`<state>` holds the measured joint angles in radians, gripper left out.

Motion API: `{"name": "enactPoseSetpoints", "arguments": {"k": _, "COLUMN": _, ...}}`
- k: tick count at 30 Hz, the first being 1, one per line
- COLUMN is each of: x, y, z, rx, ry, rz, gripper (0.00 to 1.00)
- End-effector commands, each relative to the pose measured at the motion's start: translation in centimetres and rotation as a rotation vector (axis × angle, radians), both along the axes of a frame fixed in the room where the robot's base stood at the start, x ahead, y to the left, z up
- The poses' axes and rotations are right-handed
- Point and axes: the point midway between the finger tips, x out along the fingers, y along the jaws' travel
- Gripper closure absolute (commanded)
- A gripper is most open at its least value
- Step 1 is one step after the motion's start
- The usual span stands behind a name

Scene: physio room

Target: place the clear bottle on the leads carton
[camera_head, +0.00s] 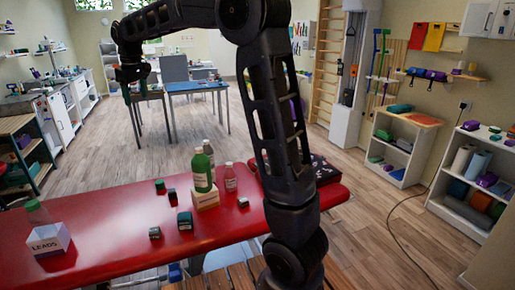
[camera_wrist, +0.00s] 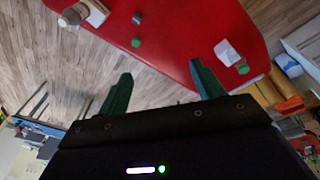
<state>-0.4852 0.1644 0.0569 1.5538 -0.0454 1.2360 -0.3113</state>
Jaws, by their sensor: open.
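The white leads carton (camera_head: 49,240), marked LEADS, stands at the left end of the red table; it also shows in the wrist view (camera_wrist: 226,50). Just behind it is a see-through bottle with a dull green cap (camera_head: 36,212), partly hidden by the carton; its cap shows beside the carton in the wrist view (camera_wrist: 242,68). A smaller pale bottle with a label (camera_head: 230,180) stands mid-table; I cannot tell for sure which is the clear bottle. My gripper (camera_wrist: 160,69) is open and empty, high and beyond the table's far side, apart from everything.
A dark pillow (camera_head: 325,170) lies to the right. A blue table (camera_head: 197,87) stands behind; floor between is clear.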

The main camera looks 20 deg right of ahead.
Motion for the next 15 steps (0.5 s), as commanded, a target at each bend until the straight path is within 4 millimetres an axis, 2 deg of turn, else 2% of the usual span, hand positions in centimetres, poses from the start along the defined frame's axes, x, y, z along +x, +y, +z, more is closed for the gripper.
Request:
{"name": "enactPoseSetpoints", "arguments": {"k": 1, "x": -1.0, "y": -2.3, "z": 0.6, "rx": 0.007, "ry": -0.009, "rz": -0.035, "gripper": 0.33}}
{"name": "enactPoseSetpoints", "arguments": {"k": 6, "x": -4.5, "y": -8.8, "z": 1.2, "rx": 0.027, "ry": -0.032, "rz": -0.146, "gripper": 0.33}}
{"name": "enactPoseSetpoints", "arguments": {"k": 15, "x": -12.1, "y": -18.7, "z": 0.4, "rx": 0.067, "ry": -0.071, "rz": -0.342, "gripper": 0.33}}
